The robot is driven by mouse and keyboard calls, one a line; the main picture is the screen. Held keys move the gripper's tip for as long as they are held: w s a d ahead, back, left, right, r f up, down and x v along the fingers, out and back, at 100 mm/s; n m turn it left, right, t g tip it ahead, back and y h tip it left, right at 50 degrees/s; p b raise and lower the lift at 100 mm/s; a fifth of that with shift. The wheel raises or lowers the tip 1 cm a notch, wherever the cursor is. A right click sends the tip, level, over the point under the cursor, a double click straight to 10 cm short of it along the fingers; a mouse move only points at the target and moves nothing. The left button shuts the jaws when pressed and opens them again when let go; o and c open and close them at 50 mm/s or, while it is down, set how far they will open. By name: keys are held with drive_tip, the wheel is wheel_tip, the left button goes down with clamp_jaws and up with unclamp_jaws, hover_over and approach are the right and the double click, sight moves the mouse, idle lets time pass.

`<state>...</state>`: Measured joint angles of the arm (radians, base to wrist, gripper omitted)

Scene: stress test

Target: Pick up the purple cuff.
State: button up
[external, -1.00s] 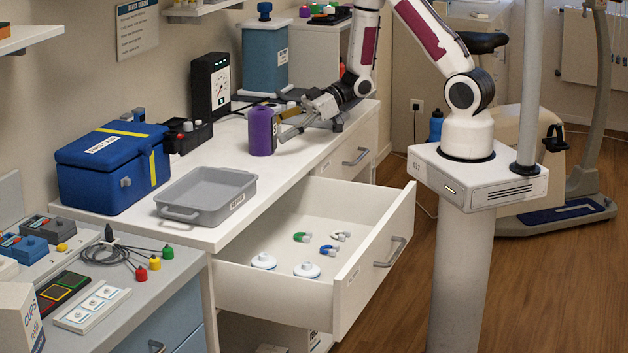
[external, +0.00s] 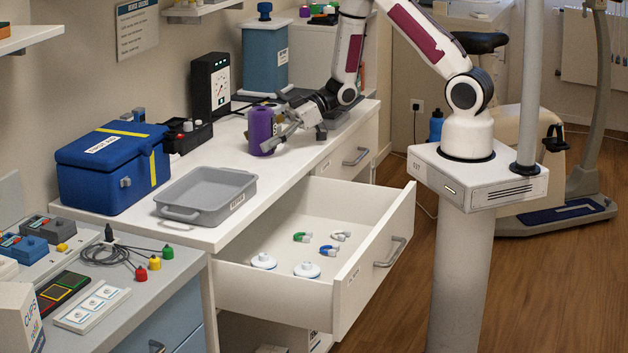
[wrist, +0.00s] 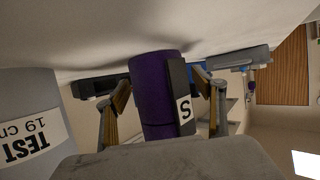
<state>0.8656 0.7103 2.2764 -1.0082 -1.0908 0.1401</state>
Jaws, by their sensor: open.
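The purple cuff (external: 261,130) is a rolled upright cylinder on the white counter, behind the open drawer. It also shows in the wrist view (wrist: 152,95), with a dark strip and a white tag marked S on its side. My gripper (external: 268,137) is low over the counter at the cuff. In the wrist view the two fingers of my gripper (wrist: 160,95) stand apart, one on each side of the cuff. A gap shows on the left side; whether the right finger touches the cuff I cannot tell. The grey palm hides the cuff's near end.
A grey tray (external: 243,207) and a blue lidded box (external: 100,185) stand on the counter left of the cuff. A dark gauge unit (external: 199,88) stands behind. The open drawer (external: 375,262) juts out in front, holding small coloured items and white discs.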

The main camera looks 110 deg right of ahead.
drive_tip(key=c, duration=1.3)
drive_tip(key=shift+r, duration=0.15)
drive_tip(key=shift+r, duration=4.9)
